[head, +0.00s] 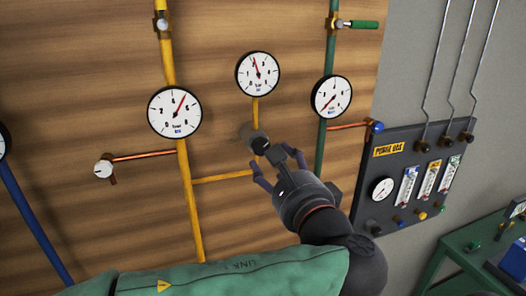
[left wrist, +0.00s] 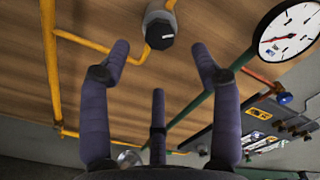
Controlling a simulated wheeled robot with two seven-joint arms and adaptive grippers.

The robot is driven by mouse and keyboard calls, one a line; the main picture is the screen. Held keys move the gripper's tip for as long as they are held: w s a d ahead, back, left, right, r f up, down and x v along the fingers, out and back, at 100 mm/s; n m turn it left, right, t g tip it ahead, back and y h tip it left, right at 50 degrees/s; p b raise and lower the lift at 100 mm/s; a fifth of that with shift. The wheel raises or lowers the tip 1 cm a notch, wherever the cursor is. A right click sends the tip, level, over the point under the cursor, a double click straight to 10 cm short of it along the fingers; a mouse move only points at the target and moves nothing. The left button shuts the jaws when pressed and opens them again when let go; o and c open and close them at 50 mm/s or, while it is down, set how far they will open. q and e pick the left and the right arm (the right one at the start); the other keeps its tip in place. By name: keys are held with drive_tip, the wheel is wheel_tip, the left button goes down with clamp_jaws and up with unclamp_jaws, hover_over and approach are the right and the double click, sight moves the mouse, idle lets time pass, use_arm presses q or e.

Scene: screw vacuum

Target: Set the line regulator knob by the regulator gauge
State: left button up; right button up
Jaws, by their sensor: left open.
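The line regulator knob (head: 260,144) is a dark knob on a grey body, set on the yellow pipe on the wooden wall. It also shows in the left wrist view (left wrist: 160,31), top centre. The regulator gauge (head: 258,74) is a round white dial straight above it; its needle points up and slightly left. My left gripper (head: 269,157) is open and empty, its fingers pointed at the wall just below and right of the knob. In the left wrist view its fingers (left wrist: 160,58) are spread, with the knob beyond the fingertips and not between them. My right gripper is out of view.
A larger gauge (head: 175,112) is on the yellow pipe at left and another gauge (head: 332,96) is by the green pipe (head: 325,135) at right. A dark purge gas panel (head: 400,180) and a green bench (head: 460,250) stand further right.

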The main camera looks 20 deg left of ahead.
sight(262, 149)
use_arm(q)
drive_tip(key=x, duration=0.8)
drive_tip(key=shift+f, duration=0.1)
drive_tip(key=c, duration=1.1)
